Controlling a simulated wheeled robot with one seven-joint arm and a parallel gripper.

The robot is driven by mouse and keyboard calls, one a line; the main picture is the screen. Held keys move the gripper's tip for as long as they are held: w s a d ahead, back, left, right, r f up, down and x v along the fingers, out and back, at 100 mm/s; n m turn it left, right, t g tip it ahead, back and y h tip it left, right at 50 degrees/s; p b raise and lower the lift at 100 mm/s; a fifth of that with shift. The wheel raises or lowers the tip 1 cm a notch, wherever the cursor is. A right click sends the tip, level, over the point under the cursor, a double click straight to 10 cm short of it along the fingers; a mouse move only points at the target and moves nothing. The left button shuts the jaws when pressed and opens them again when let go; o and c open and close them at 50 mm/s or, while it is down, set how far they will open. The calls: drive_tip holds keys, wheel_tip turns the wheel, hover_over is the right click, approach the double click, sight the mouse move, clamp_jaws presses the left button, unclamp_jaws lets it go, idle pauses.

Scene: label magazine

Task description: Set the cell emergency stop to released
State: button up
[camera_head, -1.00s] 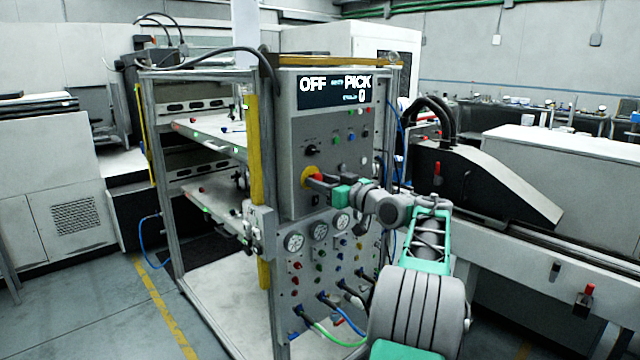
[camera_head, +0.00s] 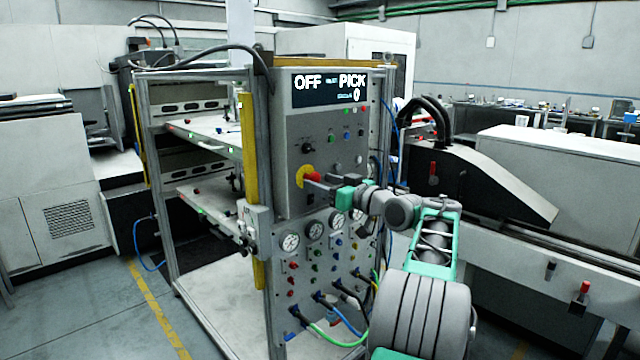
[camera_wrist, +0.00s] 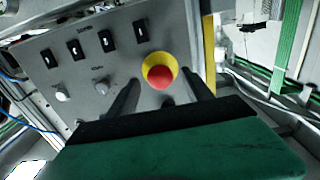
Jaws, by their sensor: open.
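The emergency stop is a red mushroom button (camera_head: 312,178) on a yellow round base, on the grey control panel (camera_head: 290,130). In the wrist view the red button (camera_wrist: 159,77) sits on its yellow ring (camera_wrist: 172,62), just beyond and between my finger ends. Whether a finger touches the button cannot be told.
A display (camera_head: 330,88) above reads OFF and PICK. A black selector knob (camera_head: 308,147) and small coloured buttons share the panel. Gauges (camera_head: 315,230) and hoses (camera_head: 325,337) lie below. A yellow post (camera_head: 250,150) stands left of the panel.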

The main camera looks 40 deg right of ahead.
drive_tip(key=s, duration=0.6)
drive_tip(key=shift+s+b, duration=0.25)
drive_tip(key=shift+b, duration=0.1)
drive_tip(key=w+a+f+g+y+p, duration=0.1)
drive_tip(key=w+a+f+g+p, duration=0.2)
drive_tip(key=a, duration=0.9)
drive_tip(key=w+a+f+g+p, duration=0.1)
drive_tip(key=w+a+f+g, duration=0.3)
drive_tip(key=a, duration=0.8)
drive_tip(key=s+a+f+g+p, duration=0.1)
drive_tip(key=s+a+f+g, duration=0.15)
drive_tip(key=a, duration=0.35)
drive_tip(key=s+a+f+g+p, duration=0.1)
drive_tip(key=s+a+f+p, duration=0.1)
drive_tip(key=s+a+f, duration=0.3)
drive_tip(key=s+a+f+g, duration=0.2)
drive_tip(key=s+a+f, duration=0.1)
drive_tip(key=s, duration=0.5)
drive_tip(key=s+a+f+g+h+p, duration=0.1)
drive_tip(key=s+a+f+g, duration=0.1)
drive_tip(key=s, duration=0.6)
drive_tip(key=shift+s+a+f+h+p, duration=0.15)
drive_tip(key=shift+a+f+h+p, duration=0.15)
drive_tip(key=shift+a+f, duration=0.65)
